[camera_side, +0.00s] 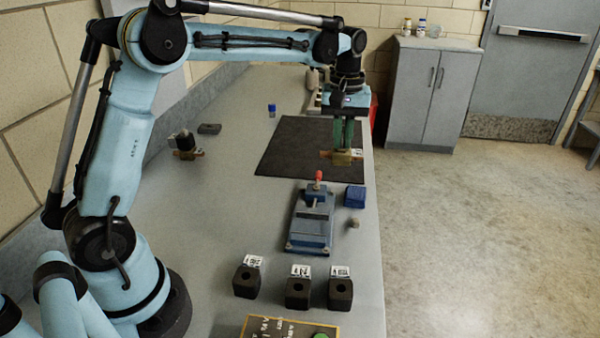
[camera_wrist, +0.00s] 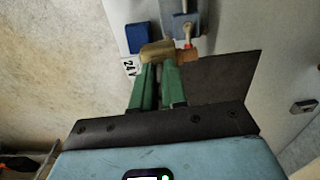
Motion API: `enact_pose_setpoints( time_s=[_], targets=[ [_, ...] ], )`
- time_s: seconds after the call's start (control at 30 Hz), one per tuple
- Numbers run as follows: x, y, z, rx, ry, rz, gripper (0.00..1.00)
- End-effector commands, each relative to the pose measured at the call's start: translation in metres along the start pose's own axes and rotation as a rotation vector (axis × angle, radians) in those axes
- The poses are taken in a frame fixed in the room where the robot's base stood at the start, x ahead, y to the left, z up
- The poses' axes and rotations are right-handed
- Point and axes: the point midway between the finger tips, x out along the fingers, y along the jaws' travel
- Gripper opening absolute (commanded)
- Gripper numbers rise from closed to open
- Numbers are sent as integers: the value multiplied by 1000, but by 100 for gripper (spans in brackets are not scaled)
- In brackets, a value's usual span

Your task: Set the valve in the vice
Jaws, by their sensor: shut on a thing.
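My gripper (camera_side: 343,137) has green fingers and is shut on the brass valve (camera_side: 345,157). It holds the valve over the right part of the dark mat, and I cannot tell how high above it. In the wrist view the valve (camera_wrist: 157,51) sits across the fingertips, with a copper-coloured end to the right. The blue vice (camera_side: 312,222) stands on the bench, nearer the side camera than the gripper, with a red-tipped part on top. In the wrist view the vice (camera_wrist: 181,22) shows beyond the valve. Its jaw gap is too small to judge.
A blue block (camera_side: 355,196) and a small round piece (camera_side: 354,223) lie right of the vice. Several black blocks (camera_side: 297,292) with labels stand in front. Another brass valve with a black top (camera_side: 185,146) lies at left. The dark mat (camera_side: 285,150) has free room.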

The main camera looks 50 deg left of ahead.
Motion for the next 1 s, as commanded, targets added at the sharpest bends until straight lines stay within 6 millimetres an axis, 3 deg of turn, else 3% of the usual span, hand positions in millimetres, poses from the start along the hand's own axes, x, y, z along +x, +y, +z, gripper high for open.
enact_pose_setpoints(
  time_s=[0.3, 0.5, 0.67, 1.0],
  targets=[
    [14, -30, 76, 17, 0, 0, 0],
    [25, -47, 108, 22, 0, 0, 0],
    [30, -53, 118, 23, 0, 0, 0],
    [54, -54, 119, 23, 0, 0, 0]
  ],
)
